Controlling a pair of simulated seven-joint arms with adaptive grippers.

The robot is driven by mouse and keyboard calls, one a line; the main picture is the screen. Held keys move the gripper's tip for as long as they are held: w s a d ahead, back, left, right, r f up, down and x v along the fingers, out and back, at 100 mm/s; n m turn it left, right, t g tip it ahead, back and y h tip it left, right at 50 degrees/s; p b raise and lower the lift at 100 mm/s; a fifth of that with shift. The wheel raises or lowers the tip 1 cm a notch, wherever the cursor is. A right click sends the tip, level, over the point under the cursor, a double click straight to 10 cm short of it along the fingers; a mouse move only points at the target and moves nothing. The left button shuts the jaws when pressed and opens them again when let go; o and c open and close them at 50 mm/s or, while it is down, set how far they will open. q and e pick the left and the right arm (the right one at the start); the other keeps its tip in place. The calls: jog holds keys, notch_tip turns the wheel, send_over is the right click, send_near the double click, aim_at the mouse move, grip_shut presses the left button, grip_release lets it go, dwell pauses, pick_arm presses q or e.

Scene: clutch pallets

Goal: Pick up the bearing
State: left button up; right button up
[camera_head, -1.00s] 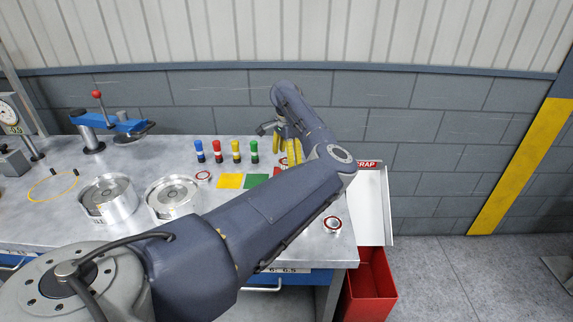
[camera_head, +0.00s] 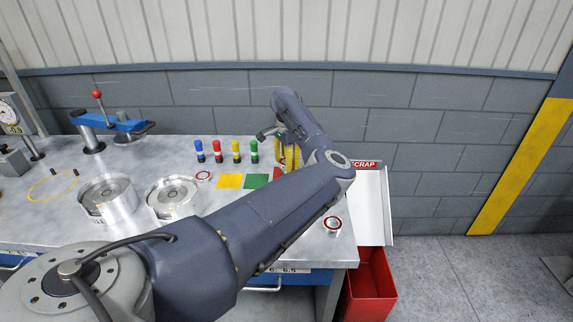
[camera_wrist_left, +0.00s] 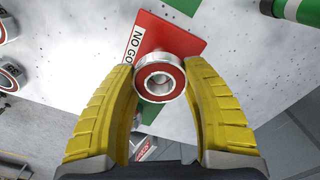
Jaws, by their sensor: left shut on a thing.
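My left gripper (camera_head: 289,157) has yellow fingers and is at the back right of the bench, over the red card. In the left wrist view the fingers are shut on a bearing (camera_wrist_left: 158,77), a metal ring with a red face and an open bore. The fingertips touch it on both sides. Behind it lies the red NO GO card (camera_wrist_left: 182,42). The gap between bearing and card cannot be told. The head view barely shows the card, and my arm hides part of that area. My right gripper is not in view.
Other bearings lie on the bench (camera_head: 130,235), one near the yellow card (camera_head: 203,176) and one at the right edge (camera_head: 333,223). Several coloured cylinders (camera_head: 217,152) stand behind the cards. A white SCRAP chute (camera_head: 372,205) and red bin (camera_head: 369,290) are right.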

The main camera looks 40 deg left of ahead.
pick_arm(q)
jog(key=c, duration=0.5)
jog(key=shift+c, duration=0.3)
jog(key=shift+r, duration=0.2)
